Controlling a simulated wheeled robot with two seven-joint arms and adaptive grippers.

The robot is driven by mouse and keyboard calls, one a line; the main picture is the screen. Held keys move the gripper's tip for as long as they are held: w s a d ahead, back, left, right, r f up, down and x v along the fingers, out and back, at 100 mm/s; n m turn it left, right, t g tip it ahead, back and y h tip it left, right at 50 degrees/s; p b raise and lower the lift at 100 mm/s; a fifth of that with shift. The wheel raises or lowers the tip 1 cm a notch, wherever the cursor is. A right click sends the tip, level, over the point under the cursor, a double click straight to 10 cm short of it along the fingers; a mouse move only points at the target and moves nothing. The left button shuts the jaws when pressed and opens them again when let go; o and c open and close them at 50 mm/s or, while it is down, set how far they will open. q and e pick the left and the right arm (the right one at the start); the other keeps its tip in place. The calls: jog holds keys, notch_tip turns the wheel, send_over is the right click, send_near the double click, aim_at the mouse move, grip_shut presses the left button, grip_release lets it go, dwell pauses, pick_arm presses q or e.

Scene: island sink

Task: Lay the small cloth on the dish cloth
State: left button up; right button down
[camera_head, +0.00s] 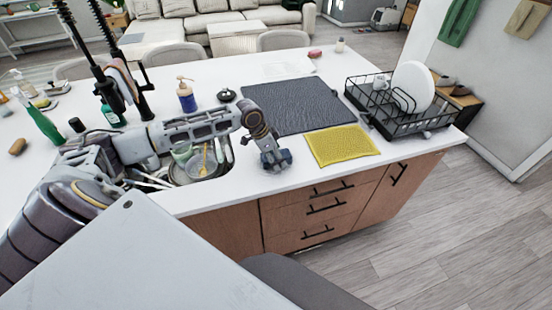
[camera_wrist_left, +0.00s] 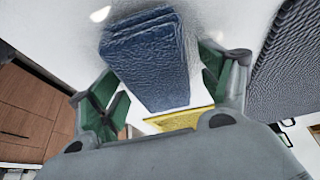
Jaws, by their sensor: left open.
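The small cloth is a folded dark blue cloth (camera_head: 285,158) on the white counter near its front edge, partly hidden by my left gripper in the head view. In the left wrist view the blue cloth (camera_wrist_left: 150,58) shows between the spread fingers. My left gripper (camera_head: 272,153) is open at the blue cloth, with its green-padded fingers (camera_wrist_left: 163,88) apart. I cannot tell whether they touch it. A flat yellow cloth (camera_head: 342,146), likely the dish cloth, lies to the right. A strip of the yellow cloth (camera_wrist_left: 185,120) shows in the left wrist view. My right gripper is not in view.
A dark textured mat (camera_head: 293,106) lies behind the cloths. A black dish rack (camera_head: 405,112) with a white plate (camera_head: 411,86) stands at right. The sink (camera_head: 202,166) with dishes is left of my gripper. A blue soap bottle (camera_head: 186,98) stands behind my arm.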

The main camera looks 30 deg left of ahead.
pick_arm(q)
jog(key=c, duration=1.2)
jog(key=shift+r+b, duration=0.35)
jog(key=shift+r, duration=4.65)
